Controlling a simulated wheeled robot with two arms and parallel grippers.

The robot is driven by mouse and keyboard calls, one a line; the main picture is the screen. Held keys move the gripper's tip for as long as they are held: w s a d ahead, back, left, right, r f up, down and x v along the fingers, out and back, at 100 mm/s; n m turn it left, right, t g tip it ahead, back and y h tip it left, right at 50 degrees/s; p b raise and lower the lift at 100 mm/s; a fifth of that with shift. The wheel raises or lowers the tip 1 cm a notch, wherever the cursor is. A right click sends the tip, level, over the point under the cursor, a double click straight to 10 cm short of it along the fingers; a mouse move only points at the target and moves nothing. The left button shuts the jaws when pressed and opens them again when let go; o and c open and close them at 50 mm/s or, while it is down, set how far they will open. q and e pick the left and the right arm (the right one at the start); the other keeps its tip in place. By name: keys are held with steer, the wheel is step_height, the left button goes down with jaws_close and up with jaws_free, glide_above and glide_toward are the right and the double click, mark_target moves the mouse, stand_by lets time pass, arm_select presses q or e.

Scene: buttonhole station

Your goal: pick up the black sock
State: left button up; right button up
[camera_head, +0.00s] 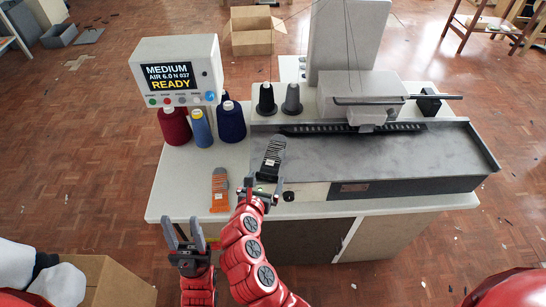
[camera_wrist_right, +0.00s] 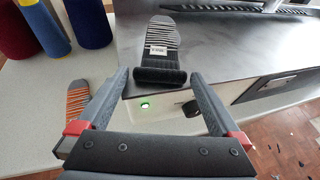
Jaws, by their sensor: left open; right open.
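The black sock (camera_head: 270,157) has grey stripes and a white label. It lies at the left front edge of the machine's grey bed, toe pointing away. In the right wrist view the black sock (camera_wrist_right: 161,40) shows its dark cuff toward me. My right gripper (camera_head: 263,188) is open at the cuff end. In its wrist view, the right gripper (camera_wrist_right: 158,77) has fingertips on either side of the cuff, with gaps; I cannot tell their exact depth. My left gripper (camera_head: 184,232) is open and empty, in front of the table's left front edge.
An orange striped sock (camera_head: 219,190) lies on the white table (camera_head: 172,188), left of the right gripper. Red, blue and navy thread cones (camera_head: 231,122) stand behind it. A control box (camera_head: 178,68) reads READY. The machine's grey bed (camera_head: 400,155) is clear to the right.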

steer(key=c, duration=1.1)
steer(key=shift+r, duration=0.1)
steer(key=shift+r, duration=0.6)
step_height(320, 180, up, 2)
steer(key=shift+r+b, duration=0.25)
steer(key=shift+b, duration=0.25)
steer(key=s+d+p, duration=0.2)
steer(key=s, duration=0.3)
steer(key=s+d+p, duration=0.2)
steer(key=s, duration=0.3)
steer(key=s+d+r+p, duration=0.1)
steer(key=s+d+p, duration=0.1)
steer(key=s, duration=0.2)
steer(key=shift+s+d, duration=0.1)
steer(key=shift+s, duration=0.3)
